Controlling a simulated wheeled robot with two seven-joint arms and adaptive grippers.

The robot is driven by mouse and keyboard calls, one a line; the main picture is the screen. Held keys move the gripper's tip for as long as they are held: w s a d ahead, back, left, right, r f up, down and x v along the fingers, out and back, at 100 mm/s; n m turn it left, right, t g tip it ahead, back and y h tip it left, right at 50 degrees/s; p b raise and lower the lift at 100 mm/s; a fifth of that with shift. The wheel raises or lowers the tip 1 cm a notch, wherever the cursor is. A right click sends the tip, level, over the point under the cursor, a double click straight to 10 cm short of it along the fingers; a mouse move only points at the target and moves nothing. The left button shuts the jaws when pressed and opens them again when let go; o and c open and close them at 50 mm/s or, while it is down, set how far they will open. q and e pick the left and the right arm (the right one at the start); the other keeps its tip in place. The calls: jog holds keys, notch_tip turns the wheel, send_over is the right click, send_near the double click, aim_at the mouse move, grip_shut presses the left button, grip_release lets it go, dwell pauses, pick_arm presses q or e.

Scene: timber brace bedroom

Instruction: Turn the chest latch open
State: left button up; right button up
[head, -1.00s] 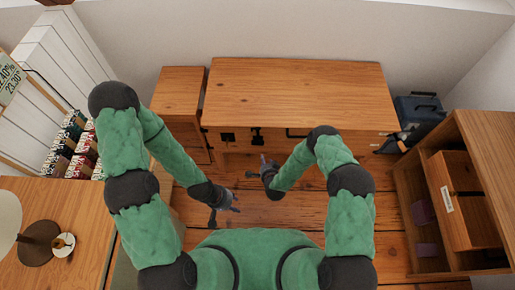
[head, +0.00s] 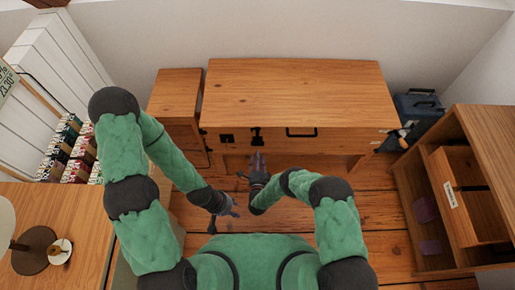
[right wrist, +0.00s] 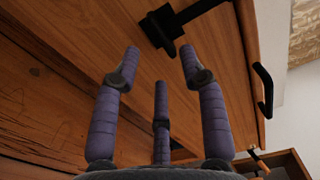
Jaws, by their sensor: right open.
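The wooden chest (head: 300,95) stands against the back wall, its front face towards me. The black chest latch (head: 257,136) is on its front, left of a black handle (head: 301,132). In the right wrist view the latch (right wrist: 163,28) shows dark on the wood, beyond and between the fingertips. My right gripper (head: 253,165) is just below and in front of the latch, pointing at the chest. Its purple fingers (right wrist: 160,62) are spread and empty, with no visible contact. My left gripper (head: 227,208) hangs lower and left, its fingers apart and empty, away from the chest.
A narrow wooden cabinet (head: 175,95) stands close left of the chest. An open wooden shelf unit (head: 478,130) is at the right, with a blue toolbox (head: 420,108) behind it. A table with a lamp (head: 38,240) is at lower left. The plank floor before the chest is clear.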

aim_at(258, 137)
jog(key=w+b, duration=0.2)
jog(key=w, duration=0.4)
jog(key=shift+w, duration=0.35)
grip_shut()
